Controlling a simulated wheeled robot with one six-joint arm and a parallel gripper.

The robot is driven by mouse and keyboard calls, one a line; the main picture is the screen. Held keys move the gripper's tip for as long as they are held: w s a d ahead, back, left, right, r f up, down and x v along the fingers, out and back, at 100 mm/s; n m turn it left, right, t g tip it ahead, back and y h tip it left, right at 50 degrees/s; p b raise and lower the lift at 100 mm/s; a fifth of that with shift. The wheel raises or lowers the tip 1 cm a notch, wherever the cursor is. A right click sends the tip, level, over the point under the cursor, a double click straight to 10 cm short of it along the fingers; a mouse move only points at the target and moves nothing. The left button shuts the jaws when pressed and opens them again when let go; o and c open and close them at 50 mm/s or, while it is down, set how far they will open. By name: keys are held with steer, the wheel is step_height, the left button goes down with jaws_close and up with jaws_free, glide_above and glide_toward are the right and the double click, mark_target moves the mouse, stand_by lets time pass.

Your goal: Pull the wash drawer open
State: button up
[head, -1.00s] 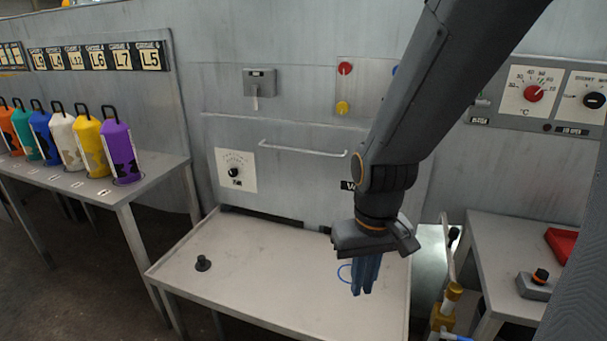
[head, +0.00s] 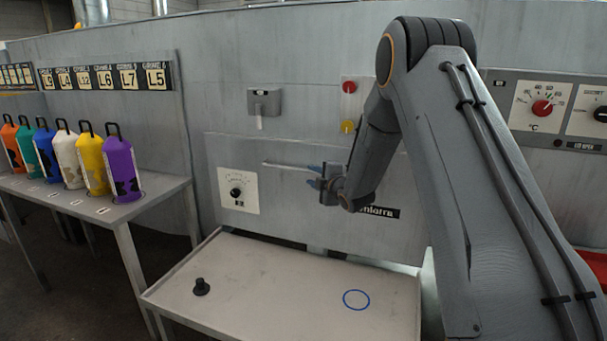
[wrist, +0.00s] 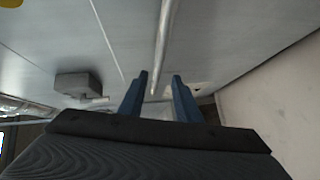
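The drawer front (head: 285,205) is a grey panel in the wall above the table. It looks flush with the wall. A thin horizontal bar handle (head: 285,165) runs along its upper part. My gripper (head: 314,176) is at the handle's right end, fingers pointing left across the panel, one above the other. In the wrist view, my gripper (wrist: 160,77) is open with two blue fingers apart. The handle (wrist: 164,40) runs lengthwise into the gap between them. Whether the fingers touch it cannot be told. The handle's right end is partly hidden by my gripper in the head view.
A dial plate (head: 238,190) and a lever box (head: 263,102) are on the wall. Several coloured bottles (head: 122,168) stand on the left bench.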

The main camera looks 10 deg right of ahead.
mark_target(305, 171)
steer(key=shift+w+a+r, duration=0.1)
steer(key=shift+w+a, duration=0.1)
steer(key=shift+w, duration=0.4)
steer(key=shift+p+x, duration=0.55)
steer(key=shift+x, duration=2.9)
jaws_close()
